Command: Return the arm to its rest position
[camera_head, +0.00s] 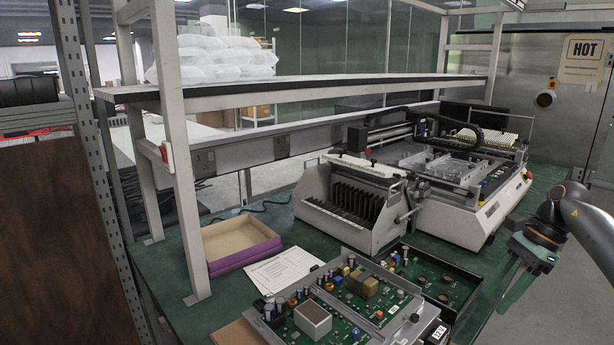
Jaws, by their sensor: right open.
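My right gripper (512,278) is at the right side of the view, by the right edge of the green workbench (225,315). It is open, and I see nothing between its fingers. My right arm (590,222) comes in from the right edge of the view. The gripper is to the right of the circuit board in a dark tray (462,305) and apart from it. My left gripper and left arm are out of view.
A large circuit board in a metal frame (412,318) lies at the front. A purple box (245,258) and paper sheet (283,270) lie left. A slotted rack (350,205) and white machine (455,222) stand behind. A shelf (300,88) spans above. Floor shows at right.

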